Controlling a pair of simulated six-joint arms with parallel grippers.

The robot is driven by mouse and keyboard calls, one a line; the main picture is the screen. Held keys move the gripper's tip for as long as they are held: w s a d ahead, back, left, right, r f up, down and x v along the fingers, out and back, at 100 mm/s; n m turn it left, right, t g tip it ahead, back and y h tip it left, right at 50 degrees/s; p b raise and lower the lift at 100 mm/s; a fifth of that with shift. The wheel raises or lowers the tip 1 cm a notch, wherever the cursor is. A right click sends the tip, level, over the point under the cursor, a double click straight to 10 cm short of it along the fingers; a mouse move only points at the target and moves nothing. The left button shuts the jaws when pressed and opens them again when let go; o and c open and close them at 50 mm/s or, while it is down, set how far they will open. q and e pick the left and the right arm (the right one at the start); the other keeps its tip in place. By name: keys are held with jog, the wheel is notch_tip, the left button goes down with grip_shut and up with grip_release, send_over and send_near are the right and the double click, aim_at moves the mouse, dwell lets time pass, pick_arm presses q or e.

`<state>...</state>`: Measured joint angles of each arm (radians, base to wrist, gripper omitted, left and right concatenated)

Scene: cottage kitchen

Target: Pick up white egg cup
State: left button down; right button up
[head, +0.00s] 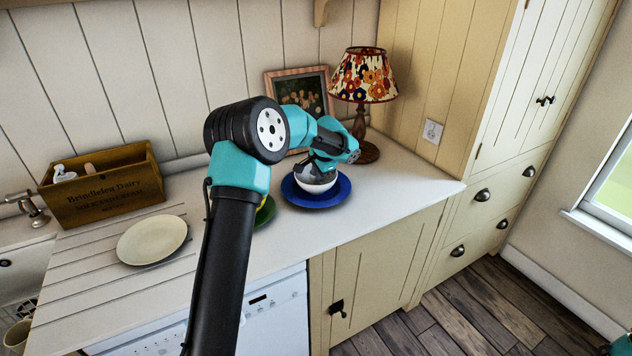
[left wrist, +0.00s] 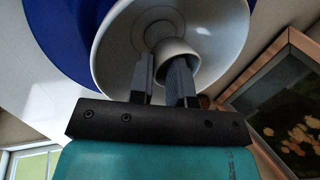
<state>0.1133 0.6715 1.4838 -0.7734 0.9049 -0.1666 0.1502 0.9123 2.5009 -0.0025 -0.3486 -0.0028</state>
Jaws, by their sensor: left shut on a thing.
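The white egg cup (left wrist: 176,50) shows in the left wrist view, inside a white bowl (left wrist: 112,55). My left gripper (left wrist: 163,64) is shut on the egg cup's wall, one finger appearing inside its mouth and the other outside. In the head view my left gripper (head: 318,169) reaches down into the white bowl (head: 318,188), which sits on a blue plate (head: 341,194). The egg cup is hard to make out there behind the gripper. Whether the cup still touches the bowl cannot be told.
A lamp (head: 363,77) and a framed picture (head: 300,92) stand just behind the bowl. A green dish (head: 265,212) is partly hidden by my arm. A cream plate (head: 152,240) and a wooden crate (head: 105,187) are at left. Counter right of the blue plate is clear.

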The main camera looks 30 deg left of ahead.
pick_arm(q)
jog(key=shift+r, duration=0.1)
notch_tip(320, 180, up, 10)
dwell(0.7)
dwell(0.4)
